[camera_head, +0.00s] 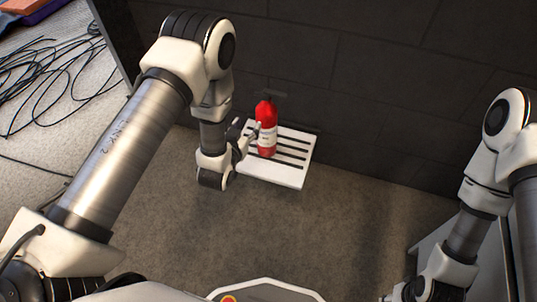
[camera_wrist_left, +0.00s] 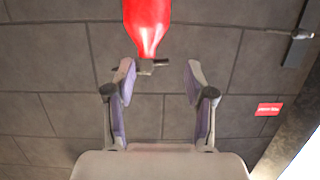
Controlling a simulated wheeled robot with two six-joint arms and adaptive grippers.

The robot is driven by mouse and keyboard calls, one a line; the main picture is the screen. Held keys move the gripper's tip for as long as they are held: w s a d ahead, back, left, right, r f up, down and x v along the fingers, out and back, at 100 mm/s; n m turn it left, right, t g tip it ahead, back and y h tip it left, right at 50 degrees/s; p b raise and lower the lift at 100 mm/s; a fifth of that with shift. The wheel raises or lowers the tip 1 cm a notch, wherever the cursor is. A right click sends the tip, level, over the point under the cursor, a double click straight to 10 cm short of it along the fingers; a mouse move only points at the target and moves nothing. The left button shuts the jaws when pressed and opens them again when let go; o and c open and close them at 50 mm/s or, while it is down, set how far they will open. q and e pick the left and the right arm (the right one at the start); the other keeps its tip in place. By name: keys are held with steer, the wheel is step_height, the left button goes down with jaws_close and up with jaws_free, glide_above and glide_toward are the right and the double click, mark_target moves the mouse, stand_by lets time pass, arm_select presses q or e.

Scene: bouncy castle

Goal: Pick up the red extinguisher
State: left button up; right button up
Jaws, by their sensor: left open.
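The red extinguisher (camera_head: 266,127) stands upright on a white slatted shelf (camera_head: 282,180) against the dark wall, with a white label on its body. My left gripper (camera_head: 250,135) is at the left side of the extinguisher. In the left wrist view the extinguisher (camera_wrist_left: 148,22) shows at the top, with its dark valve towards the fingers. There my left gripper (camera_wrist_left: 160,75) is open and empty, and the extinguisher lies beyond the fingertips. My right arm shows at the right of the head view, but its gripper's fingers cannot be made out.
The dark block wall (camera_head: 370,100) rises directly behind the shelf. Black cables (camera_head: 55,85) lie on the pale floor at the upper left. Brown floor (camera_head: 330,225) in front of the shelf is clear. A red sign (camera_wrist_left: 268,109) is on the wall in the left wrist view.

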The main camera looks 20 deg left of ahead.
mark_target(265, 98)
arm_select(q)
steer(key=w+t+b, duration=0.1)
steer(key=w+b, duration=0.1)
steer(key=w, duration=0.2)
steer(key=w+d+r+t+b, duration=0.1)
steer(key=w+t+b, duration=0.1)
steer(key=w+b, duration=0.1)
steer(key=w+d+t+b, duration=0.1)
steer(key=w+b, duration=0.2)
steer(key=w, duration=0.2)
steer(key=shift+w+d+r+t+h, duration=0.1)
steer(key=shift+d+r+t+h, duration=0.05)
steer(key=shift+r+t+h, duration=0.2)
steer(key=shift+w, duration=0.25)
steer(key=shift+r, duration=0.1)
arm_select(e)
step_height(265, 98, down, 12)
arm_select(q)
jaws_close()
steer(key=shift+r, duration=0.1)
